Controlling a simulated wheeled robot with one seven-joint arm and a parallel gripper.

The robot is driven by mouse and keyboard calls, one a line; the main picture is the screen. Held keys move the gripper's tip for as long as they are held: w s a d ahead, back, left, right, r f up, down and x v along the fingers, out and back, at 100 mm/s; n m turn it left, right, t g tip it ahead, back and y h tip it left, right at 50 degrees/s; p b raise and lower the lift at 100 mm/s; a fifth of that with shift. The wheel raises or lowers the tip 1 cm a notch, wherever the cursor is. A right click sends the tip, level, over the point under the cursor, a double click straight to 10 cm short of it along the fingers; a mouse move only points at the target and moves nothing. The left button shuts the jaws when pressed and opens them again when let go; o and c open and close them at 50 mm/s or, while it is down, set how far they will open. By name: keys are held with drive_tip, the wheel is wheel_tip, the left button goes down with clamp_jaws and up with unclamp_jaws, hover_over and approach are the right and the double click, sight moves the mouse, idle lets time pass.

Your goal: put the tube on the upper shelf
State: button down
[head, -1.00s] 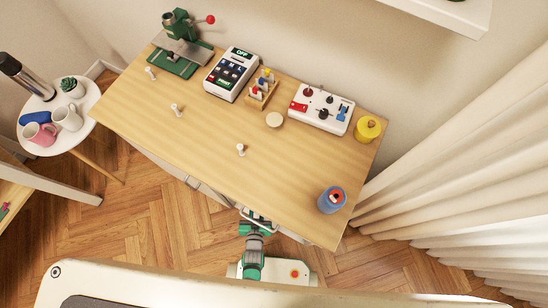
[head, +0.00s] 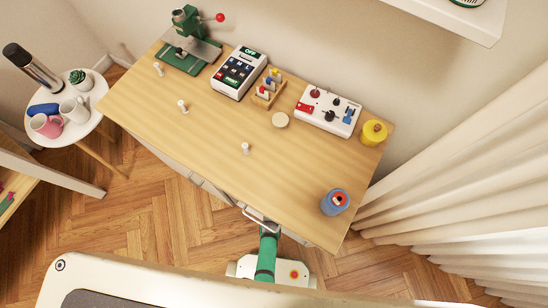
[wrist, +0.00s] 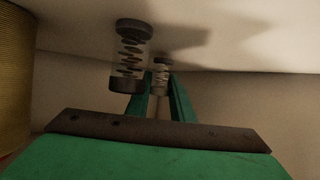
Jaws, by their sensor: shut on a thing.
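In the wrist view, my gripper (wrist: 160,82) has its green fingers closed around a small clear tube (wrist: 161,69) with a dark cap and dark rings inside. A second, similar clear tube (wrist: 130,52) with grey and dark ends shows nearer the camera, beside the left finger and apart from the held one. A pale surface lies right by the tube ends. In the head view, my green arm reaches to the front edge of the table, and my gripper and the tubes are hidden there. A white wall shelf (head: 450,18) shows at the top right, mostly cut off.
A curtain (head: 470,170) hangs at the right. A yellowish cylinder (wrist: 15,80) stands left in the wrist view.

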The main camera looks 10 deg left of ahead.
drive_tip(key=shift+d+f, duration=0.1)
drive_tip(key=shift+f, duration=0.15)
drive_tip(key=shift+s+f, duration=0.1)
drive_tip(key=shift+f, duration=0.05)
drive_tip(key=c, duration=1.5)
unclamp_jaws()
drive_tip(key=shift+c, duration=0.2)
drive_tip(key=shift+s, duration=0.1)
drive_tip(key=v, duration=1.2)
